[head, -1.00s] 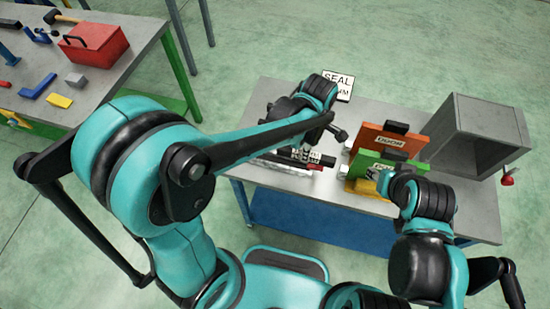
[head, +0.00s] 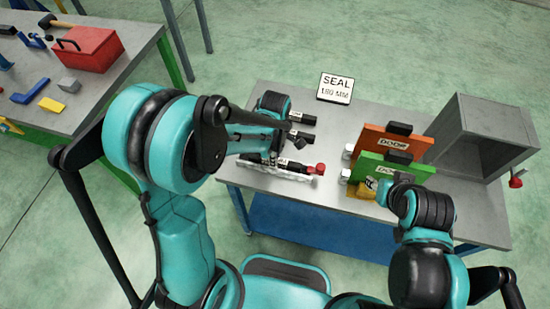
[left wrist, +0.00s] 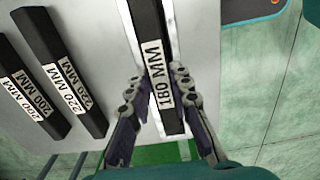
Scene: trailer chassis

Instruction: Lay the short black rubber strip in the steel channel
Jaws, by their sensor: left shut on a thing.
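The short black strip labelled 180 MM (left wrist: 160,75) is between the fingers of my left gripper (left wrist: 161,88) in the left wrist view. In the head view, my left gripper (head: 275,158) is low over the steel channel (head: 262,170) near the table's front edge. The channel's pale edges (left wrist: 172,15) show along the strip in the left wrist view. I cannot tell whether the strip is seated in it or just above. Two longer strips, 220 MM (left wrist: 75,85) and 200 MM (left wrist: 32,98), lie to the left. My right gripper's fingers are not clear beside the panels.
A sign (head: 336,88) reads SEAL 180 MM. An orange panel (head: 420,150) and a green panel (head: 405,172) stand near a grey box (head: 500,125). A red piece (head: 320,168) is at the channel's right end. A red toolbox (head: 87,48) sits on another table.

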